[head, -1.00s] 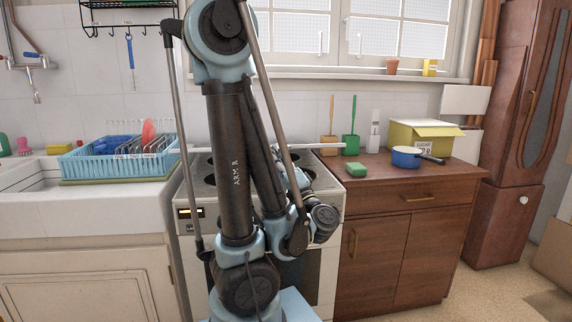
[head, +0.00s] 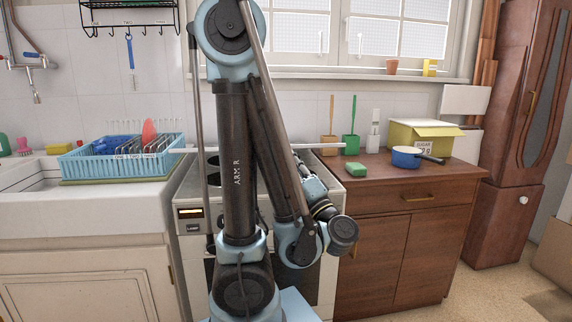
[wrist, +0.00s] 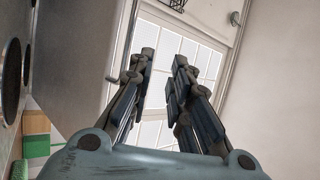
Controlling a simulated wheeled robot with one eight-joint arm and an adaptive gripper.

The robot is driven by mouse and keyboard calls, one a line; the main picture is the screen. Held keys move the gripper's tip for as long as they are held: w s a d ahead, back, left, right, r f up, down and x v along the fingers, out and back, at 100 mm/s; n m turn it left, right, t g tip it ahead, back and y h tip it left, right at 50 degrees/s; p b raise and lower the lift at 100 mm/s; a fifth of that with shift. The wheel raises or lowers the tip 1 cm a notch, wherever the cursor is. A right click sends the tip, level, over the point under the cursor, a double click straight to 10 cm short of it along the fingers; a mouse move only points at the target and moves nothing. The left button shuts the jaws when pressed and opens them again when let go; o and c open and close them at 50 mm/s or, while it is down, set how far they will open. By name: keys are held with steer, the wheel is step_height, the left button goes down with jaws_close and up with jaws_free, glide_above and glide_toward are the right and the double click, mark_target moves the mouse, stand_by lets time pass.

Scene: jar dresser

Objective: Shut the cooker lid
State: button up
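The cooker (head: 190,235) is a pale stove with dark round burners, partly hidden behind my arm. A thin pale bar (head: 185,150) crosses above its back in the head view. In the wrist view, a grey panel that looks like the cooker lid (wrist: 80,50) stands open beside a dark burner (wrist: 12,80), with a small bar (wrist: 113,78) at its edge. My gripper (wrist: 164,58) is open and empty; its fingertips show a gap, with the window behind them. The head view does not clearly show the fingers. I cannot tell how far they are from the lid.
A wooden counter to the right holds a green sponge (head: 357,169), green brush (head: 351,140), blue pan (head: 405,157) and sugar box (head: 400,134). A blue dish rack (head: 80,165) stands left of the cooker. The window (head: 400,38) is behind. Open floor lies at front right.

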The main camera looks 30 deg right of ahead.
steer(key=shift+s, duration=0.2)
steer(key=shift+d, duration=0.1)
jaws_close()
steer(key=w+d+f+m+g, duration=0.2)
steer(key=d+f+g, duration=0.1)
steer(key=d, duration=0.4)
steer(key=w+d+f+m+g+h, duration=0.1)
steer(key=w+d+f+m+g, duration=0.1)
steer(key=d, duration=0.6)
steer(key=w+d+f+m+g, duration=0.2)
steer(key=d+f+m+g, duration=0.2)
steer(key=d, duration=0.3)
steer(key=shift+d, duration=0.2)
steer(key=d+r+m+g, duration=0.1)
steer(key=d+m+g, duration=0.1)
steer(key=d+g, duration=0.7)
step_height(320, 180, up, 9)
steer(key=w+d+g, duration=0.2)
steer(key=d+g, duration=0.1)
steer(key=g, duration=0.1)
steer(key=w+a+r+n+g+h, duration=0.1)
steer(key=w+a+r+g, duration=0.15)
steer(key=a+r, duration=0.4)
steer(key=w+a+r+n+g, duration=0.1)
steer(key=w+a+r+g, duration=0.2)
steer(key=r, duration=0.7)
steer(key=shift+t, duration=0.45)
steer(key=x, duration=1.4)
steer(key=shift+s+a, duration=0.2)
steer(key=shift+a, duration=0.05)
